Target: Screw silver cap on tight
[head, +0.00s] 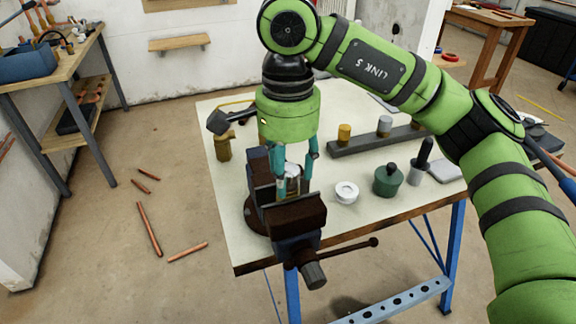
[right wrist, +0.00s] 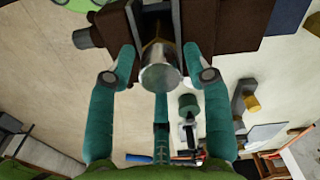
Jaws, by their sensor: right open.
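A silver cap (head: 292,171) shows between the fingers of my right gripper (head: 293,165), above the dark vise (head: 297,212) at the bench's front left. In the right wrist view the silver cap (right wrist: 160,76) is a shiny cylinder with a brass-coloured part behind it, between the brown vise jaws (right wrist: 221,28). My right gripper (right wrist: 160,70) points down with its teal fingers spread around the cap. Gaps show between the side fingertips and the cap. How far the cap sits on its thread cannot be seen. My left gripper is not in view.
A dark rail (head: 375,140) holds a brass piece (head: 344,133) and a silver piece (head: 384,125). A white ring (head: 346,192), a green pot (head: 388,180) and a black-handled brush (head: 421,162) stand right of the vise. The vise handle (head: 345,250) sticks out in front.

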